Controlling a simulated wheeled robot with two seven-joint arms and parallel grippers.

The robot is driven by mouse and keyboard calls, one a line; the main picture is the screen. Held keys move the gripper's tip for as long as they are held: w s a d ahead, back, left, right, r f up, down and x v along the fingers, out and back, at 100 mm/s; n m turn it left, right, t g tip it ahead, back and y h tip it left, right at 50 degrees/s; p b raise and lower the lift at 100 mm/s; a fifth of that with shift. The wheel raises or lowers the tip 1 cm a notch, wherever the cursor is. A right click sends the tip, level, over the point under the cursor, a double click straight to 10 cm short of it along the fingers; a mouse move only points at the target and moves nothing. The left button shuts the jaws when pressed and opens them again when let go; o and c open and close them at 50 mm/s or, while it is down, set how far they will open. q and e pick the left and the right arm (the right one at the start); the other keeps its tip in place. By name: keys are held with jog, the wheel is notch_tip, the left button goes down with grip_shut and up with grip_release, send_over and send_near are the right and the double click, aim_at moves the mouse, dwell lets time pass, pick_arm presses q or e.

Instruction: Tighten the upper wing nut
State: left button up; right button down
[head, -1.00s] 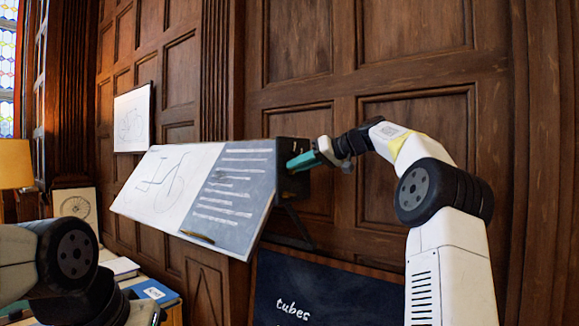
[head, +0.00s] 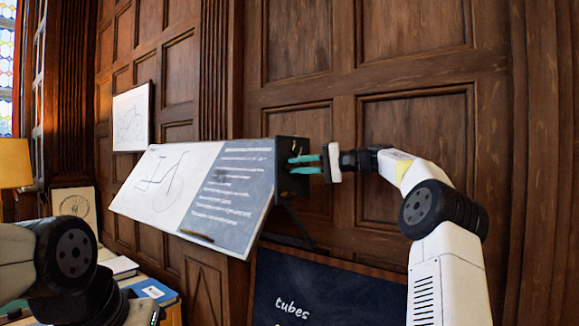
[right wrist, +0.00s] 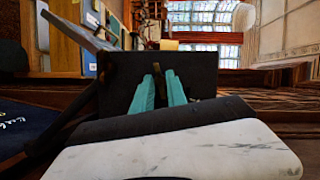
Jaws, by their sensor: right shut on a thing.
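The tilted drafting board (head: 236,190) stands out from the panelled wall, with a dark end plate (head: 292,180) on its right side. My right gripper (head: 292,160) reaches in from the right, its teal fingers pointing left at the upper part of this plate. In the right wrist view, the two teal fingers (right wrist: 158,78) close on a small brass wing nut (right wrist: 156,70) in front of the dark plate (right wrist: 118,80). The fingers hide most of the nut, so its turn angle is unclear. My left arm shows at lower left; its gripper fingers are not clearly visible.
A chalkboard (head: 310,295) reading "tubes" stands below the board. A white drawing sheet (head: 132,118) hangs farther back. A lamp (head: 15,163) and a blue book (head: 152,291) are at left. A brass-coloured strip (head: 197,237) lies on the board's lower edge.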

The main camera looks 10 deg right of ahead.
jog(key=shift+f+m+y, duration=0.1)
jog(key=shift+m+y, duration=0.4)
jog(key=shift+m, duration=0.7)
jog(key=shift+t, duration=0.3)
jog(key=c, duration=1.4)
grip_release()
jog(key=shift+o, duration=0.2)
jog(key=v, duration=0.7)
jog(key=shift+d, duration=0.4)
jog(key=shift+s, duration=0.1)
